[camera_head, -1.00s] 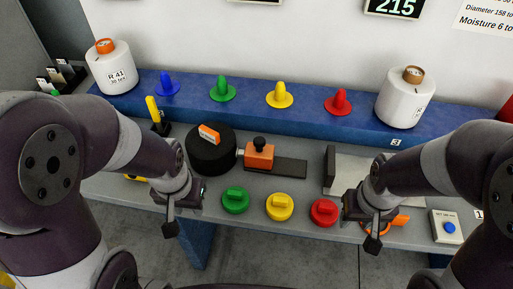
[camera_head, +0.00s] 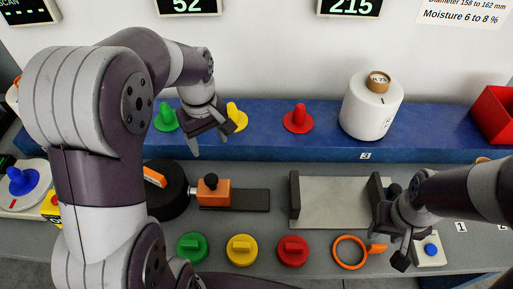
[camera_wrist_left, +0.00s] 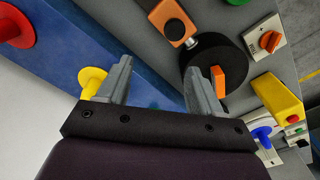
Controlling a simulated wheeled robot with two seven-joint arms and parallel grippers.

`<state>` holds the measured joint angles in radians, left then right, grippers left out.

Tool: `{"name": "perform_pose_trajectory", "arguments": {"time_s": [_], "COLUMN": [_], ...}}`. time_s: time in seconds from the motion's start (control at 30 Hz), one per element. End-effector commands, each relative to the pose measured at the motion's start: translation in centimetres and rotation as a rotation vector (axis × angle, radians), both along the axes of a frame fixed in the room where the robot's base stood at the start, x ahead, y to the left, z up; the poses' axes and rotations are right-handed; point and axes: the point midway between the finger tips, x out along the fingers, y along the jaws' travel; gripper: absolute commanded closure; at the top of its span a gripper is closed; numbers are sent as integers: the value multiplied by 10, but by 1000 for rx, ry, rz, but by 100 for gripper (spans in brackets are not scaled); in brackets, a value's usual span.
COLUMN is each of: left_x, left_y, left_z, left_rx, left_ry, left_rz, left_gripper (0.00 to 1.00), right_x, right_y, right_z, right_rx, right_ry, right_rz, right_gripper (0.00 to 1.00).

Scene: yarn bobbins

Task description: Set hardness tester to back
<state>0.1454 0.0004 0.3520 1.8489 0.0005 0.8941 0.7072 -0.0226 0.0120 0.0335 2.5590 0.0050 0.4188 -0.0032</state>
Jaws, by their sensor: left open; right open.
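No part is labelled as the hardness tester, so I cannot tell which one it is. An orange block with a black knob (camera_head: 212,191) sits at the left end of a dark flat rail (camera_head: 249,200); it also shows at the top of the left wrist view (camera_wrist_left: 173,27). Left of it is a black round disc (camera_head: 167,205) with an orange bar on top, partly hidden by my left arm. My left gripper (camera_head: 211,138) is open and empty above the blue shelf near the yellow peg (camera_head: 238,119). My right gripper (camera_head: 392,248) is open at the right, beside the blue-button box.
Green (camera_head: 192,247), yellow (camera_head: 242,249) and red knobs (camera_head: 292,250) line the front. An orange ring (camera_head: 348,254) lies beside them. A white bobbin (camera_head: 371,108) stands on the blue shelf. A switch plate (camera_wrist_left: 262,42) and yellow box (camera_wrist_left: 277,100) show in the left wrist view.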

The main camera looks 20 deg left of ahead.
Motion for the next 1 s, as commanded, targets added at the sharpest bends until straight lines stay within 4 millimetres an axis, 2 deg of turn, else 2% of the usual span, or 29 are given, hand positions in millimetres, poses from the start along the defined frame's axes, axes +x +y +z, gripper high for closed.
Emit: {"name": "perform_pose_trajectory", "arguments": {"time_s": [0.1,0.23,0.37,0.6,0.7,0.83,1.0], "left_x": [-5,-8,-9,-10,-10,-10,-10], "left_y": [-1,-1,-1,-1,-1,-1,-1], "left_z": [6,-1,-27,-88,-106,-119,-122], "left_rx": [-6,-8,-7,-8,-8,-7,-7], "left_ry": [35,48,52,51,48,47,44], "left_rz": [121,171,172,169,169,169,168], "left_gripper": [35,35,35,35,35,35,35], "right_x": [0,0,-1,0,0,0,0], "right_y": [0,0,0,0,0,0,0], "right_z": [0,1,2,7,8,8,8], "right_rx": [0,0,0,0,0,0,0], "right_ry": [0,0,0,0,0,0,0], "right_rz": [0,0,0,0,0,0,0], "right_gripper": [57,57,57,57,57,57,57]}}
